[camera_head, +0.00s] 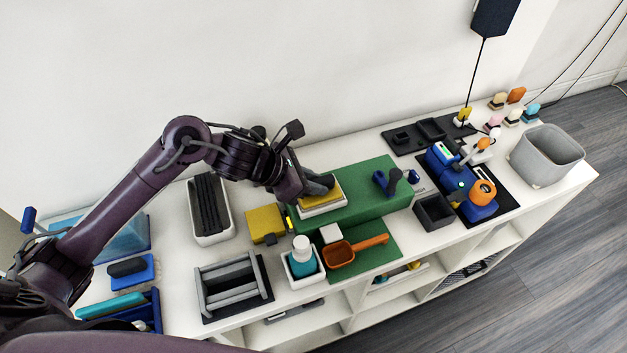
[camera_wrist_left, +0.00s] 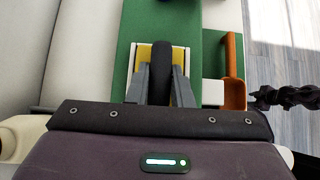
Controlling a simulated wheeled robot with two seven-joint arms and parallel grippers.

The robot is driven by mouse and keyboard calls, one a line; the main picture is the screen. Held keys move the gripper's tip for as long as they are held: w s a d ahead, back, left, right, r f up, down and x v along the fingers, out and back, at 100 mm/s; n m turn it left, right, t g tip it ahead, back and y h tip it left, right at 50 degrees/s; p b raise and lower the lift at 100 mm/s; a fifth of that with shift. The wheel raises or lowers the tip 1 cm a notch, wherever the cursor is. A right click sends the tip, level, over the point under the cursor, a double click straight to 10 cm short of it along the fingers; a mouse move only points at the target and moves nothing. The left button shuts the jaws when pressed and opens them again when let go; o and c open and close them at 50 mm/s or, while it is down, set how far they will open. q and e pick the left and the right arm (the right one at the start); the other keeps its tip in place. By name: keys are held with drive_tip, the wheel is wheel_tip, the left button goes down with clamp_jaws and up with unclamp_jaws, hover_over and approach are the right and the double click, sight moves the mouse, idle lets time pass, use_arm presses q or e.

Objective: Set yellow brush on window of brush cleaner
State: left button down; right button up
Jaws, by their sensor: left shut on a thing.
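The yellow brush (camera_head: 338,189) has a yellow back, a dark handle and a pale lower edge. It is over the top of a long green box (camera_head: 370,186), which looks like the brush cleaner. My left gripper (camera_head: 318,185) is shut on the brush's dark handle. In the left wrist view the handle (camera_wrist_left: 162,72) stands between the two grey fingers, with yellow and a pale border around it. The brush hides what is under it, so the window's outline is unclear. I cannot tell whether the brush touches the box.
A yellow block (camera_head: 265,222) adjoins the box's left end. In front are a teal bottle (camera_head: 302,258) in a white tray and an orange scoop (camera_head: 345,255). A bin of dark sticks (camera_head: 209,208) stands left. A blue device (camera_head: 458,180) and grey bin (camera_head: 546,155) are right.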

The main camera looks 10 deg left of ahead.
use_arm(q)
drive_tip(key=shift+f+b, duration=0.2)
drive_tip(key=shift+b, duration=0.1)
drive_tip(key=c, duration=1.2)
unclamp_jaws()
drive_tip(key=shift+a, duration=0.1)
drive_tip(key=v, duration=0.7)
drive_tip(key=shift+s+a+r+b, duration=0.15)
drive_tip(key=shift+r+b, duration=0.15)
drive_tip(key=shift+b, duration=0.15)
